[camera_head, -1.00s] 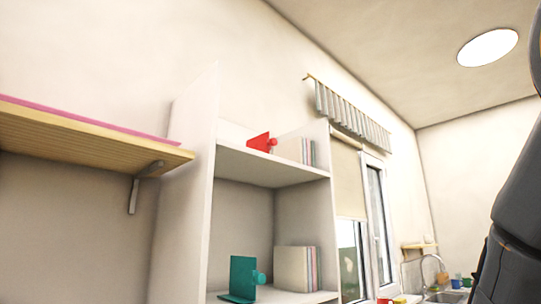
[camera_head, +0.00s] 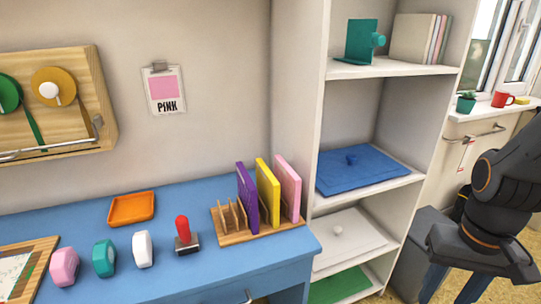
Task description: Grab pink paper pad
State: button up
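A pink paper pad (camera_head: 288,188) stands upright in a wooden rack (camera_head: 236,236) on the blue desk. It is the rightmost of three pads there, with a yellow pad (camera_head: 267,192) and a purple pad (camera_head: 247,198) to its left. A clipped sheet on the wall (camera_head: 163,90) shows a pink square and the word PINK. My arm shows at the right edge, well apart from the pads. The fingertips of my gripper cannot be made out.
On the blue desk (camera_head: 190,278) are an orange tray (camera_head: 131,209), a red-handled stamp (camera_head: 185,237), and pink, teal and white blocks. A white shelf unit (camera_head: 298,105) rises close to the right of the rack. A grey bin (camera_head: 418,250) stands beyond it.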

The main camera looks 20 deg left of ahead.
aim_at(290, 183)
jog(key=u, duration=0.5)
jog(key=k, duration=1.3)
jog(key=i, duration=0.45)
jog(key=u, duration=0.7)
jog(key=i, duration=1.15)
jog(key=z, duration=0.5)
